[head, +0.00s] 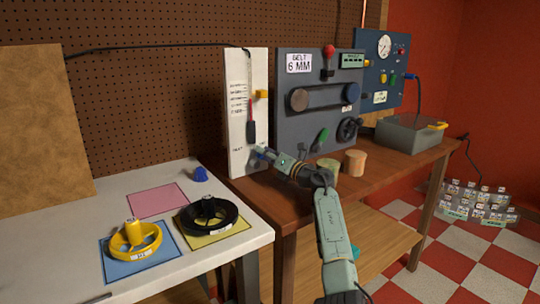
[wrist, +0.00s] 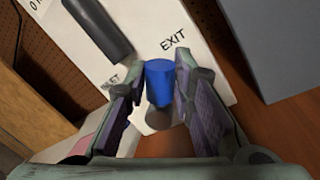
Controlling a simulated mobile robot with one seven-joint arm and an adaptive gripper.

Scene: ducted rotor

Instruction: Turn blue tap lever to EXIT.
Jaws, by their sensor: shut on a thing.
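The blue tap lever (wrist: 159,82) stands out from the lower part of a white panel (head: 236,145). In the wrist view it lies between a word at the left, partly hidden by a finger, and the printed word EXIT (wrist: 173,41) at its upper right. My gripper (wrist: 161,80) is closed around the lever, one finger on each side. In the head view my gripper (head: 265,154) is at the panel's lower right and mostly hides the lever. The lever's exact angle is hard to tell.
A grey belt panel (head: 290,125) stands right of the white panel. Two round blocks, one greenish (head: 328,167) and one tan (head: 355,161), stand near my arm on the wooden bench. A white table (head: 80,225) at left holds yellow and black ring parts and a blue piece (head: 200,174).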

